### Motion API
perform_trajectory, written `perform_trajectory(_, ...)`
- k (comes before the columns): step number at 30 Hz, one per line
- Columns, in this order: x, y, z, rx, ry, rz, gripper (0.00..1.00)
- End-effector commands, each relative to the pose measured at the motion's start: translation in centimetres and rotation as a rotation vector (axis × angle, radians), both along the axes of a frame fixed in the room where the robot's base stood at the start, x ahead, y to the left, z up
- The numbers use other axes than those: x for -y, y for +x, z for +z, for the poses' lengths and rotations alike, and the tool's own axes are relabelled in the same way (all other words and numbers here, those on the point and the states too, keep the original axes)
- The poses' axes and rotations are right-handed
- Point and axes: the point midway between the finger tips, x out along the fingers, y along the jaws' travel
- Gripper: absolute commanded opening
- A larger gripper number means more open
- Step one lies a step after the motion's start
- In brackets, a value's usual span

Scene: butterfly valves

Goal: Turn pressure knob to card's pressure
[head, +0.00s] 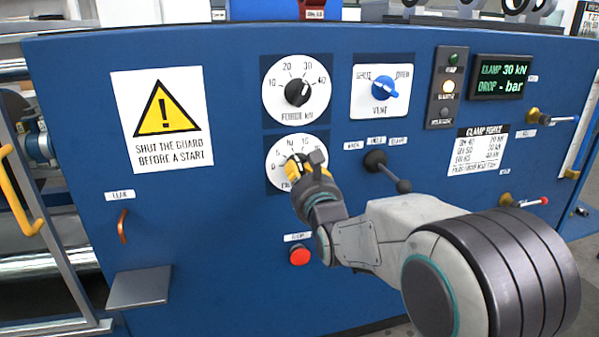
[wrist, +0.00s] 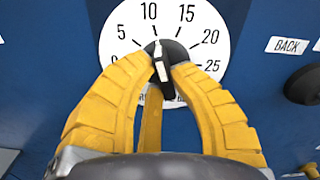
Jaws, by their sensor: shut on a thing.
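The pressure knob (wrist: 166,72) is black with a white pointer and sits on a white round dial (wrist: 222,35) marked 5 to 25 in the wrist view. Its pointer is at about 10. My gripper (wrist: 164,66) has its yellow fingers closed on the knob from both sides. In the head view my gripper (head: 305,168) covers most of the lower dial (head: 279,150). A white clamp force card (head: 478,150) is on the panel's right side; its small bottom line is unreadable. The display (head: 502,78) reads CLAMP 30 kN and DROP - bar.
The force knob (head: 297,92) is just above my gripper. A blue vent knob (head: 383,88) and a black lever (head: 388,172) are to the right. A red stop button (head: 300,256) is below. A small shelf (head: 139,287) juts out lower left.

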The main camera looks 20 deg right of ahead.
Motion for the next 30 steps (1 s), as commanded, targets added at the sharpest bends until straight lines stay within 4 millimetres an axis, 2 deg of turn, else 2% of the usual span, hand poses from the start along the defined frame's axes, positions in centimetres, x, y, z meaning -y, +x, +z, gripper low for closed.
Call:
perform_trajectory(6,0.2,0.0,0.1,0.002,-0.001,-0.003,0.00)
perform_trajectory(7,0.2,0.0,0.1,0.002,-0.001,-0.003,0.22)
perform_trajectory(15,0.1,0.0,0.0,0.002,-0.002,-0.002,0.46)
perform_trajectory(25,0.0,-0.2,0.0,0.000,-0.002,-0.001,0.46)
perform_trajectory(30,0.1,-1.8,0.1,0.001,-0.002,-0.001,0.46)
